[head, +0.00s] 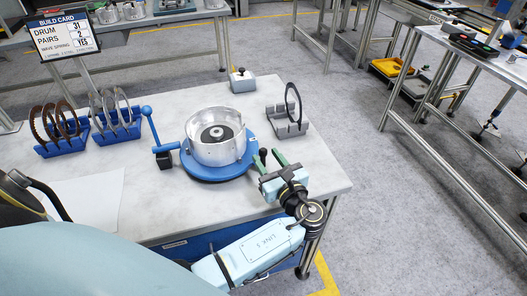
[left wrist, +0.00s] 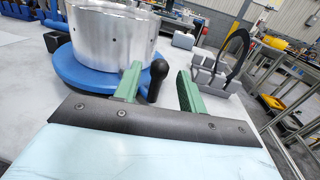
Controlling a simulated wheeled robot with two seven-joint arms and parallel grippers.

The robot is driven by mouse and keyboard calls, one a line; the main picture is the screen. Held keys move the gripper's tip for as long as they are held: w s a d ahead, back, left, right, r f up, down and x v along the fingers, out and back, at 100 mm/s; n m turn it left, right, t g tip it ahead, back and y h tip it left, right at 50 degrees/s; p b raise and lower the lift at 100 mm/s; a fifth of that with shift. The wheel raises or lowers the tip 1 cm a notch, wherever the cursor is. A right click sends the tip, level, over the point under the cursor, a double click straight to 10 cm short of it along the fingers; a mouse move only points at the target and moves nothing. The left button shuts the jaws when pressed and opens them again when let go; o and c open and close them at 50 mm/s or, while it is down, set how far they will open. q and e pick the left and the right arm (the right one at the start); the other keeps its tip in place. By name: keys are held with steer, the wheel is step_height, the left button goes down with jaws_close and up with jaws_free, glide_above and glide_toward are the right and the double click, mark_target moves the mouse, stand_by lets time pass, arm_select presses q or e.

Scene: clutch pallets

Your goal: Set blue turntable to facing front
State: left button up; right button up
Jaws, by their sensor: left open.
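The blue turntable (head: 215,178) lies on the white table and carries a silver drum (head: 201,149) with a dark hub inside. A small white mark shows on its right rim. A black knob handle (left wrist: 157,76) stands at the turntable's right side. My left gripper (head: 267,157) is open beside the turntable, its green fingers (left wrist: 158,78) on either side of the knob; I cannot tell whether either touches it. The turntable also shows in the left wrist view (left wrist: 88,80), partly hidden by the drum. My right gripper is not in view.
A blue lever (head: 150,124) on a black block stands left of the turntable. Blue racks (head: 62,147) of rings sit further left. A grey rack (head: 288,124) with one black ring stands behind my gripper. A grey box with a knob (head: 242,82) is at the back.

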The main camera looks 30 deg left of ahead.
mark_target(265, 156)
arm_select(q)
steer(key=shift+x, duration=1.55)
jaws_close()
